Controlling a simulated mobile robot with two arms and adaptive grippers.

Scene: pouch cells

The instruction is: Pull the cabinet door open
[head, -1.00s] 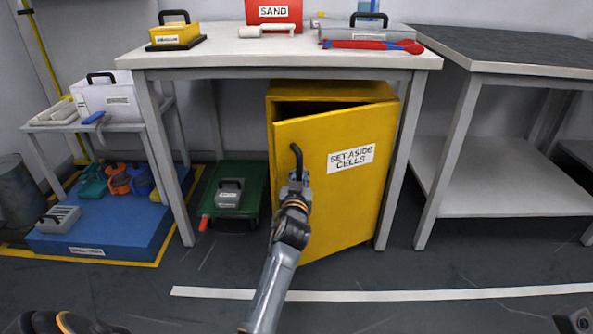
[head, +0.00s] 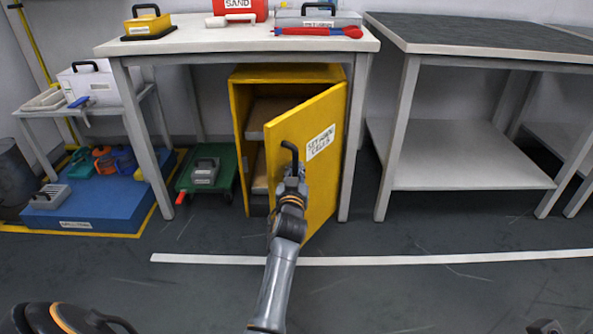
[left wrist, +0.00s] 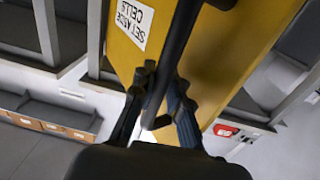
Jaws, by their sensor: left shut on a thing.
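The yellow cabinet (head: 238,140) stands under the white-topped workbench. Its door (head: 322,185), labelled "SET ASIDE CELLS", is hinged on the right and stands well open, showing shelves inside. The door's black handle (head: 290,156) is near its free left edge. My left gripper (head: 291,172) is at the handle, shut on it. In the left wrist view the gripper fingers (left wrist: 160,100) close around the black handle bar (left wrist: 175,50), with the yellow door (left wrist: 215,60) behind. My right gripper does not show clearly in any view.
The workbench (head: 240,42) above carries a yellow case, a red sand box and tools. A green trolley (head: 222,178) stands left of the cabinet. A blue platform (head: 100,205) is farther left. The floor in front, with a white line (head: 400,260), is clear.

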